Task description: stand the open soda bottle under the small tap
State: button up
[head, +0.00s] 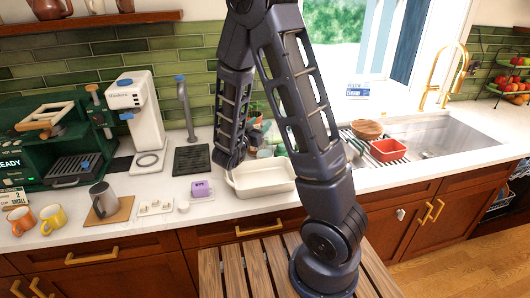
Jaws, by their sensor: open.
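Nothing stands on the grille. My gripper (262,138) shows small and partly hidden behind my arm, above the back of a white tray; it is open. Greenish items (280,149) show in the gap of my arm near it. I cannot tell whether one of them is the soda bottle, and no bottle shows clearly elsewhere. I cannot tell whether the gripper touches anything.
The white tray (266,188) lies at the counter front. A purple mug (202,188) and a steel pitcher (103,199) stand to its left. A white machine (137,110) is left of the tap. A red container (388,150) and wooden bowl (367,129) are by the sink (452,137).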

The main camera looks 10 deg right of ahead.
aim_at(267, 118)
jog(key=shift+x, duration=2.75)
jog(key=shift+s+d+f, duration=0.1)
jog(key=shift+d+f, duration=0.05)
jog(key=shift+d, duration=0.05)
jog(key=shift+c, duration=0.4)
grip_shut()
